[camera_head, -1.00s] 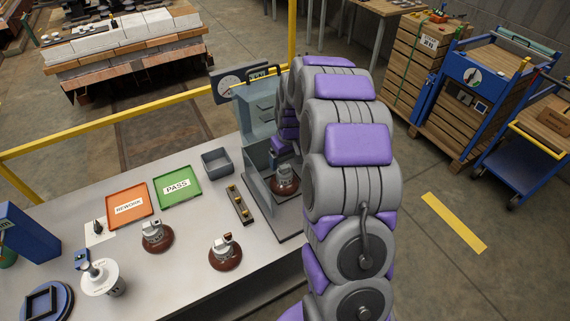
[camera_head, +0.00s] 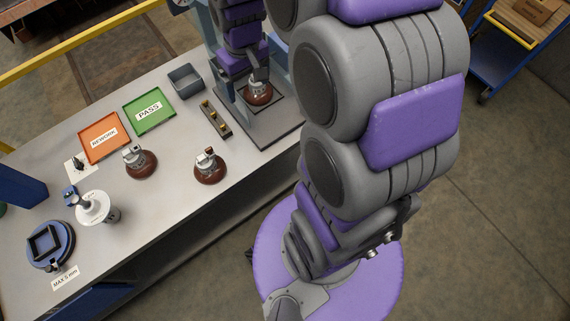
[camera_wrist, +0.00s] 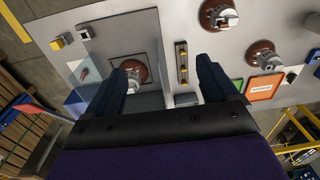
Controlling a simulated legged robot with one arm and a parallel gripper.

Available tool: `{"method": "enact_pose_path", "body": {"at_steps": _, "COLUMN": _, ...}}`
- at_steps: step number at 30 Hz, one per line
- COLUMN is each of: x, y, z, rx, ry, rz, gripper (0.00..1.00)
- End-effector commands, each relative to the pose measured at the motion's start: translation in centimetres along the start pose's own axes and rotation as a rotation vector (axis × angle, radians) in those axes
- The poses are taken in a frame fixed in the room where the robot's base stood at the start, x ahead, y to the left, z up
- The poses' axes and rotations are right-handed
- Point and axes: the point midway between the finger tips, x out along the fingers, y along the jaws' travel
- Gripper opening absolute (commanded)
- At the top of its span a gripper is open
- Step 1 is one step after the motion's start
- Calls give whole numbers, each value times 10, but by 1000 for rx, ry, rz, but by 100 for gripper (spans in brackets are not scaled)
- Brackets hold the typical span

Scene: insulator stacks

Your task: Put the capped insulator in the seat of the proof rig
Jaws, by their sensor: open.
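A brown insulator with a grey metal cap (camera_head: 258,93) stands upright on the square plate of the grey proof rig (camera_head: 268,128) at the back of the bench. In the wrist view this insulator (camera_wrist: 134,73) lies close to the left fingertip, on the rig's plate (camera_wrist: 152,98). My gripper (camera_wrist: 165,68) is open, its two dark fingers apart and nothing held between them. In the head view my gripper (camera_head: 257,72) is just above the rig insulator; any contact with it cannot be told. Two more brown capped insulators stand on the bench, one left (camera_head: 140,162) and one right (camera_head: 210,167).
A white insulator (camera_head: 93,207) and a blue round fixture (camera_head: 50,246) stand at the left. An orange REWORK tray (camera_head: 104,138), a green PASS tray (camera_head: 150,112), a grey bin (camera_head: 185,80) and a strip with brass pieces (camera_head: 216,119) lie nearer the rig.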

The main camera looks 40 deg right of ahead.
Motion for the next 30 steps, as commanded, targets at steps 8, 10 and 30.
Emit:
{"method": "enact_pose_path", "body": {"at_steps": 8, "x": -26, "y": -47, "z": 110, "rx": 11, "ry": -85, "rz": 9, "gripper": 87}}
{"method": "enact_pose_path", "body": {"at_steps": 10, "x": -30, "y": -55, "z": 136, "rx": 20, "ry": -102, "rz": 14, "gripper": 87}}
{"method": "enact_pose_path", "body": {"at_steps": 30, "x": -28, "y": -73, "z": 234, "rx": 60, "ry": -183, "rz": 31, "gripper": 87}}
